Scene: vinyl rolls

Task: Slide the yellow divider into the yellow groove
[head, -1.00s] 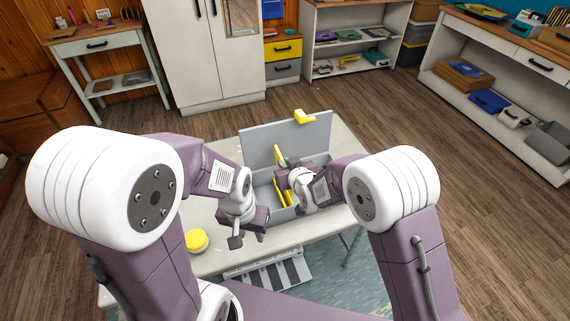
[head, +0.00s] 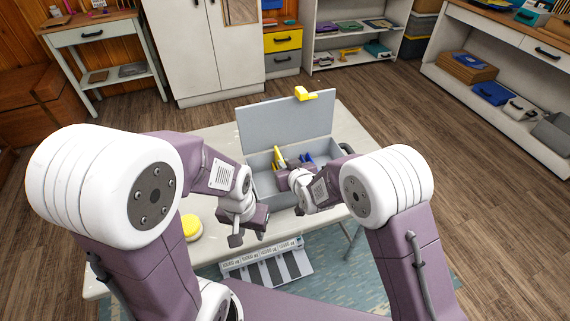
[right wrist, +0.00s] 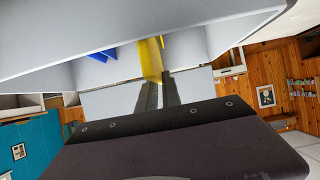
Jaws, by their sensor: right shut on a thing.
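A grey box (head: 262,190) with its lid (head: 285,120) raised stands on the pale table. A yellow divider (head: 279,156) stands upright inside the box; it also shows in the right wrist view (right wrist: 151,59). My right gripper (head: 285,172) is over the box interior, shut on the divider; its fingers (right wrist: 159,92) show below the divider in the right wrist view. A yellow groove cannot be made out now. Blue parts (head: 306,159) show inside the box to the right. My left gripper (head: 248,239) is empty and open, in front of the box.
A round yellow-topped container (head: 191,226) stands on the table (head: 207,262) at left. The raised lid closes off the box's far side.

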